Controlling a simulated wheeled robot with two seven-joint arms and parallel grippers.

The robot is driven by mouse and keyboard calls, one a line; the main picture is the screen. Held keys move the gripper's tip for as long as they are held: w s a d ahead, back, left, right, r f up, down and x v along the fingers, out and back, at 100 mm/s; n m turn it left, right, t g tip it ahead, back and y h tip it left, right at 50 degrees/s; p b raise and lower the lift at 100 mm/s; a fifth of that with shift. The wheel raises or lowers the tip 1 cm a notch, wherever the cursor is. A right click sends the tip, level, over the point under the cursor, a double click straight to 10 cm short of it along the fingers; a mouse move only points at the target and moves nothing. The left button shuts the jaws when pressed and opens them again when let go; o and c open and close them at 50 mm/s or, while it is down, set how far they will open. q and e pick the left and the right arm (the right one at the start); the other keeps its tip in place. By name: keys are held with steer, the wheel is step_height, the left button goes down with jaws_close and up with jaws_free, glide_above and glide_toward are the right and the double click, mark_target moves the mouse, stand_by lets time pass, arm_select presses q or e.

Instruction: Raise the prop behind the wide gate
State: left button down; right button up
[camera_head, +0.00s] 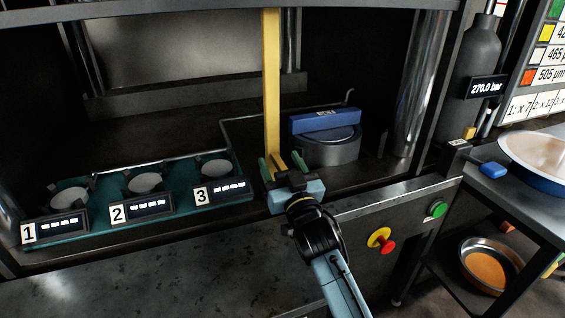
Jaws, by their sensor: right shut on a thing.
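A yellow prop (271,85) stands upright in the front of the press opening, its top reaching the dark upper beam. My right gripper (279,164) comes in from below right, with its green fingertips on both sides of the prop's lower end. It is shut on the prop, and the gripper hides the prop's foot. I cannot tell for sure which part is the wide gate; a wide dark beam (180,10) crosses the top of the opening. My left gripper is not in view.
A teal tray (98,228) with three numbered ring stations lies left. A round grey die with a blue block (325,122) stands right of the prop. A steel column (420,80) is further right. A yellow-red button (381,240) and green button (438,209) are on the front panel.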

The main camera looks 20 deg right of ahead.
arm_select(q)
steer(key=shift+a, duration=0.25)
arm_select(e)
steer(key=shift+r, duration=0.45)
steer(key=o, duration=1)
steer(key=shift+c, duration=0.2)
steer(key=o, duration=0.4)
steer(key=shift+s, duration=0.35)
steer(key=shift+c, duration=0.2)
steer(key=shift+w+f, duration=0.1)
steer(key=shift+w, duration=0.05)
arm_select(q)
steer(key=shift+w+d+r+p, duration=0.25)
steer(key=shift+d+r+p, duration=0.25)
arm_select(e)
steer(key=r+v, duration=0.3)
steer(key=v, duration=1.3)
steer(key=shift+s, duration=0.7)
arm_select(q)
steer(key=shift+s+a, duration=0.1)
arm_select(e)
steer(key=shift+f, duration=0.15)
